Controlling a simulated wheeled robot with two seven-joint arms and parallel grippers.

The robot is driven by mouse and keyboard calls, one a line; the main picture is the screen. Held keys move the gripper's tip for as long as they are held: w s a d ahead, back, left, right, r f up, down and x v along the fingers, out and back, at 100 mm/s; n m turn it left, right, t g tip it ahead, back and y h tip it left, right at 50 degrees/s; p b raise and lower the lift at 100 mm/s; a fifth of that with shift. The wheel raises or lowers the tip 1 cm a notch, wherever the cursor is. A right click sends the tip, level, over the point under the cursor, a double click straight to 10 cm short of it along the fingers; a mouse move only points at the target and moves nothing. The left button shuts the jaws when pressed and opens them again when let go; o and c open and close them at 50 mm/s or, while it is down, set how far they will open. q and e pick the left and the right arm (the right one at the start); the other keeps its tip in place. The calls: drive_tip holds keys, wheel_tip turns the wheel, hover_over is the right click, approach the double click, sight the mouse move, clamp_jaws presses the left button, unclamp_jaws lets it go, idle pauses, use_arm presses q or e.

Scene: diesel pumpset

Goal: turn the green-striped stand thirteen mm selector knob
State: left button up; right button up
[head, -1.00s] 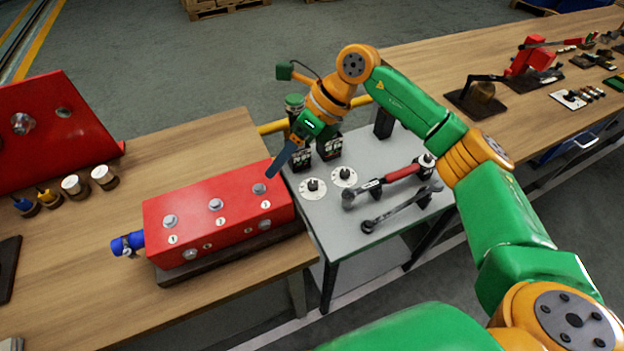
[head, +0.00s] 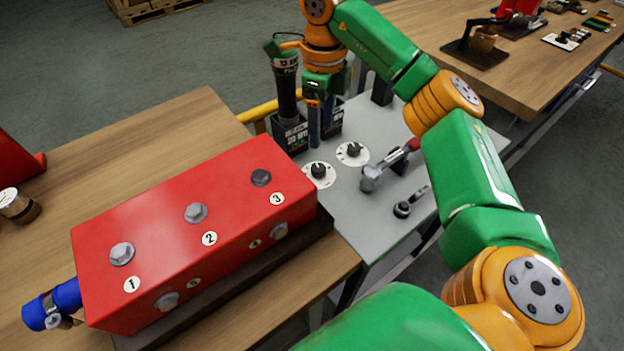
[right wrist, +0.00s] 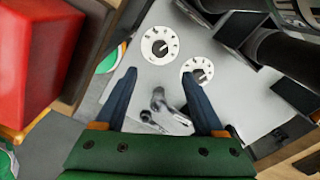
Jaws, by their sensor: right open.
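Two white dials with black selector knobs lie on the grey table. The left knob (head: 319,170) is nearer the red box; it also shows in the right wrist view (right wrist: 160,47). The right knob (head: 353,150) is beside it and shows in the right wrist view (right wrist: 198,74) close to the right fingertip. I cannot read the dials' marks or tell which is the thirteen mm one. Black stands (head: 290,135) are behind the dials; a green stripe cannot be made out clearly. My right gripper (head: 315,143) points down, open and empty, above and behind the knobs. My left gripper is not in view.
A red box (head: 190,225) with numbered bolts stands on the wooden bench at left. A dark, green-topped tool (head: 287,85) rises from the left stand.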

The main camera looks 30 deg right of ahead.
drive_tip(key=b, duration=0.3)
hover_over(319, 168)
drive_tip(key=f, duration=0.5)
drive_tip(key=shift+w, duration=0.2)
wheel_tip(319, 168, down, 6)
drive_tip(key=shift+s+f, duration=0.1)
drive_tip(key=shift+f, duration=0.15)
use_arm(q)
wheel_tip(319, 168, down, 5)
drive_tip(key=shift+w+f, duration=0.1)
use_arm(e)
clamp_jaws()
